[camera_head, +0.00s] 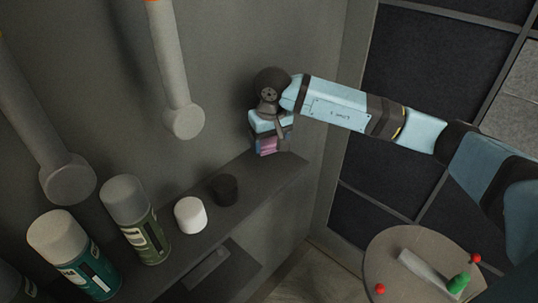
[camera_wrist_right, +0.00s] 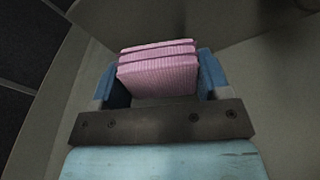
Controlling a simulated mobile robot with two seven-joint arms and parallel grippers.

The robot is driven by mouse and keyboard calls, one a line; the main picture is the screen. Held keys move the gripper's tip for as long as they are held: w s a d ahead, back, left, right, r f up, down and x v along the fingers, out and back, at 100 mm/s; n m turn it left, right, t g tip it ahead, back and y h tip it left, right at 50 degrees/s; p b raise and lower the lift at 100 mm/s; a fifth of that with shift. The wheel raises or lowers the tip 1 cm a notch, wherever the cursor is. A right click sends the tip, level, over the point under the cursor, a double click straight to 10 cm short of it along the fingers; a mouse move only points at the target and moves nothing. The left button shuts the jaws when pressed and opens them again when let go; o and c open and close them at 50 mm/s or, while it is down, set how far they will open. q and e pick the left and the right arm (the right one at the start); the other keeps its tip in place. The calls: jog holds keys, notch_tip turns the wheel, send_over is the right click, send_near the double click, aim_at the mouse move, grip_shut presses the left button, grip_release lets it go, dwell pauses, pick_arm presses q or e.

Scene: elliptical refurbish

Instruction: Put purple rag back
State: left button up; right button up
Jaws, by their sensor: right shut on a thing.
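The purple rag (camera_wrist_right: 157,72), a folded pinkish-purple stack, sits between the two blue fingers of my right gripper (camera_wrist_right: 160,85) in the right wrist view. In the head view the rag (camera_head: 268,146) shows under my right gripper (camera_head: 270,148), at the far right end of the dark shelf (camera_head: 262,182). The gripper is shut on the rag. I cannot tell whether the rag touches the shelf. My left gripper is not in view.
A small black cylinder (camera_head: 224,189), a white cap (camera_head: 190,214) and spray cans (camera_head: 135,220) stand along the shelf to the left. Grey hanging tools (camera_head: 178,90) are on the wall above.

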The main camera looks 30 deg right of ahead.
aim_at(269, 165)
notch_tip(269, 165, down, 6)
jog(key=shift+r+p, duration=0.2)
jog(key=shift+p, duration=0.2)
jog(key=shift+f, duration=0.2)
jog(key=shift+f+b, duration=0.2)
jog(key=shift+b, duration=0.1)
jog(key=o, duration=0.9)
jog(key=shift+r, duration=0.1)
jog(key=shift+r, duration=0.1)
